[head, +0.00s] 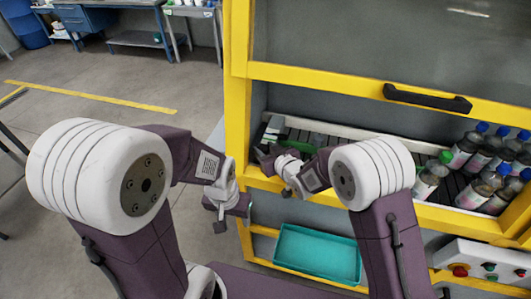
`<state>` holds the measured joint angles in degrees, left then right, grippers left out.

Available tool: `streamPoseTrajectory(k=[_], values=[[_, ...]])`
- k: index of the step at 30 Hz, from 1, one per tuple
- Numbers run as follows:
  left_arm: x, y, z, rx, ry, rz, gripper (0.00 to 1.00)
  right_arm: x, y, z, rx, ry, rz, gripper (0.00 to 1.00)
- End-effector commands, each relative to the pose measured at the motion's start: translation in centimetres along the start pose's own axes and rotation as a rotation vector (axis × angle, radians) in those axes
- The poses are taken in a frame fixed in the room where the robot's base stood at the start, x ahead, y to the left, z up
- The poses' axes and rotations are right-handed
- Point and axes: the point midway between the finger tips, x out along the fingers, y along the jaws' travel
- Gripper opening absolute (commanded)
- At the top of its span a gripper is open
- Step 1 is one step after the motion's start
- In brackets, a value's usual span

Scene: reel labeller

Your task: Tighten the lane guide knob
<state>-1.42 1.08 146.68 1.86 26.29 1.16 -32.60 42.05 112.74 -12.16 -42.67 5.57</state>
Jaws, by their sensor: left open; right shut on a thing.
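My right gripper (266,157) reaches through the yellow-framed opening of the machine, at the left end of the conveyor. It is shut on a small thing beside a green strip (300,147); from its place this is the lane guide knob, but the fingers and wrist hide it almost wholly. The green strip looks like part of the lane guide and runs behind my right wrist. My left gripper (222,217) is open and empty, outside the machine near its left yellow post, apart from the guide.
Several bottles (431,178) with green and blue caps stand on the conveyor's right part. A raised panel with a black handle (427,98) hangs above. A teal tray (317,256) sits below, and a button panel (483,267) is at the lower right. The floor at left is open.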

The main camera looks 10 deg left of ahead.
Motion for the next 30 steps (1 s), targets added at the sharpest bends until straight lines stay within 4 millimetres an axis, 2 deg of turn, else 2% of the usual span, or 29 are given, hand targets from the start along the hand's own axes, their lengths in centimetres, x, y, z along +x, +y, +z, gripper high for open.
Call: streamPoseTrajectory(k=[1, 6, 18, 30], values=[[1.2, 0.0, 0.1, 0.0, 0.0, 0.0, 0.52, 0.2, -0.3, 0.5, 0.011, 0.003, 0.024, 0.0], [2.3, 0.0, 0.2, 0.0, 0.0, 0.0, 0.52, 0.2, -0.5, 0.2, 0.057, 0.002, 0.134, 0.0], [0.8, 0.0, 0.1, 0.0, 0.0, 0.0, 0.52, 0.1, -0.7, -0.2, 0.135, -0.003, 0.328, 0.0], [0.5, 0.0, 0.1, 0.0, 0.0, 0.0, 0.52, 0.1, -0.6, 0.0, 0.153, 0.0, 0.373, 0.0]])
